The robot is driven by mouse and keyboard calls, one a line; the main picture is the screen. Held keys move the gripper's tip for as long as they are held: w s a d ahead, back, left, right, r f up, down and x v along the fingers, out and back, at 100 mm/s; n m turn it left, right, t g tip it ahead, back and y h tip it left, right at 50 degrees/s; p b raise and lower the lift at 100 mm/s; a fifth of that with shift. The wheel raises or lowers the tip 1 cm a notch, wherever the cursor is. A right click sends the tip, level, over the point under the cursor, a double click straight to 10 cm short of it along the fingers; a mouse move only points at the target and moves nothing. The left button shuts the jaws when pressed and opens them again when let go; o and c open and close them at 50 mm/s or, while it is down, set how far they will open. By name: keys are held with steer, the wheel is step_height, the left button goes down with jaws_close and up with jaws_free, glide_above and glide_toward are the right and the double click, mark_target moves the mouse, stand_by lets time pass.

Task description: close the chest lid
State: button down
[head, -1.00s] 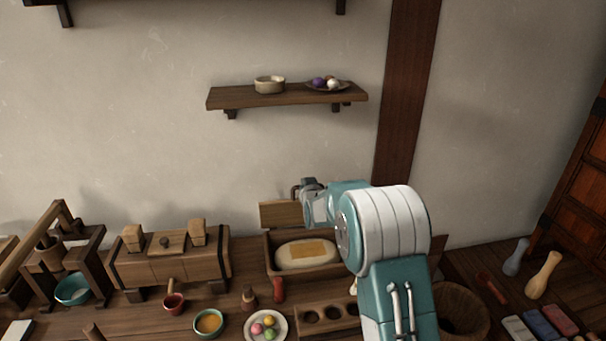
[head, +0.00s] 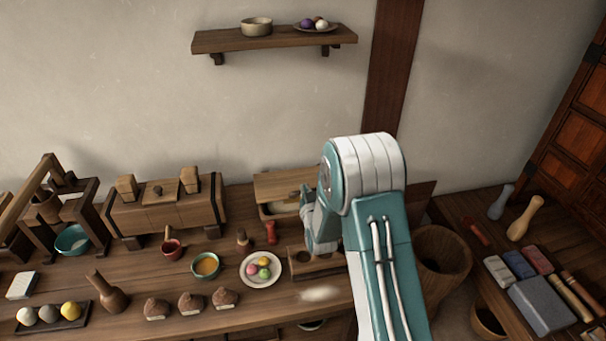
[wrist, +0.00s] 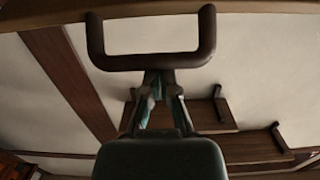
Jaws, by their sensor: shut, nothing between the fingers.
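The wooden chest (head: 265,212) stands at the back of the bench, half hidden behind my arm. Its lid (head: 278,184) is partly lowered, tilted over the box, with a gap at the front. Through the gap a pale thing (head: 284,207) shows inside. My gripper (head: 306,192) is at the lid's front right, mostly hidden by my own arm. In the wrist view my gripper (wrist: 160,88) has its fingers shut and empty. A dark U-shaped handle (wrist: 150,62) lies just past the fingertips; whether they touch cannot be told.
A block with round holes (head: 300,265) and a plate of coloured balls (head: 262,269) stand in front of the chest. A red-handled tool (head: 271,232) is close to its front. A wooden box (head: 165,212) stands left. A wall shelf (head: 275,38) hangs above.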

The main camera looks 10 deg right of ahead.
steer(key=shift+s+f, duration=0.25)
steer(key=shift+f, duration=0.25)
steer(key=shift+s+f, duration=0.2)
steer(key=shift+f, duration=0.25)
steer(key=shift+s, duration=0.1)
